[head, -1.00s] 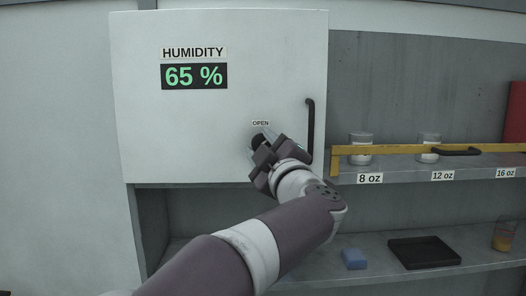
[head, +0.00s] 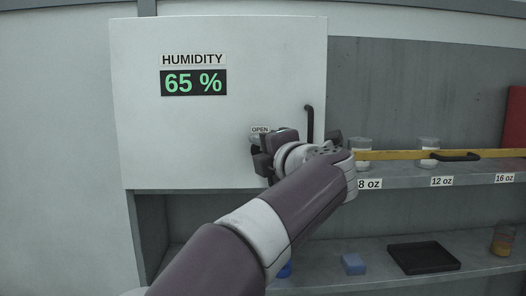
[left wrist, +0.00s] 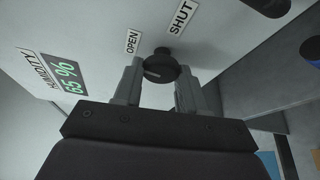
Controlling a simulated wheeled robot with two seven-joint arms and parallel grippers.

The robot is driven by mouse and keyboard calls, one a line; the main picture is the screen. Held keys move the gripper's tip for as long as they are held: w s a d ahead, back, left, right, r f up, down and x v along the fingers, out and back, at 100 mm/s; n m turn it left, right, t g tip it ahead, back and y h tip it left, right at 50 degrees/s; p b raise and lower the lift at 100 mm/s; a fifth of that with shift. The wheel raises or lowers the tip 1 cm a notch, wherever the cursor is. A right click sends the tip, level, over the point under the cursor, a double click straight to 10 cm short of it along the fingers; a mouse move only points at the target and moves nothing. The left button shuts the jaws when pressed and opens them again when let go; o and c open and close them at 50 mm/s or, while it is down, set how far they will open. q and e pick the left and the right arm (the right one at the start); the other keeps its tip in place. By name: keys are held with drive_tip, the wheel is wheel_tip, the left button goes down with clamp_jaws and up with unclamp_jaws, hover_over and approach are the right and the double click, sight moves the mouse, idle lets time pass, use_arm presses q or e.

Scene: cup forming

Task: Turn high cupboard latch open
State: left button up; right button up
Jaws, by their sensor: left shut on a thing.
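The high cupboard (head: 215,120) is a white box with a closed door and a black vertical handle (head: 310,123) at its right. Its latch is a round black knob (left wrist: 162,66) with a pale mark on its face. An OPEN label (left wrist: 132,42) and a SHUT label (left wrist: 181,17) sit beside the knob in the left wrist view. My left gripper (left wrist: 158,84) is at the latch, with a finger on each side, shut on the knob. In the head view my left gripper (head: 261,152) hides the knob, just below the OPEN label (head: 260,129). My right gripper is not in view.
A humidity display (head: 194,83) reads 65 %. To the right, a shelf with size labels holds clear cups (head: 429,150) behind a yellow bar (head: 400,155). Below are a blue block (head: 353,263), a black tray (head: 423,257) and an amber-filled cup (head: 502,240).

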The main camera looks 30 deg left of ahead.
use_arm(q)
drive_tip(key=shift+n+h, duration=0.3)
drive_tip(key=shift+n, duration=0.2)
drive_tip(key=o, duration=1.1)
drive_tip(key=shift+c, duration=0.2)
drive_tip(key=shift+s+d, duration=0.25)
drive_tip(key=shift+d, duration=0.05)
drive_tip(key=b+v, duration=0.4)
drive_tip(key=v, duration=0.8)
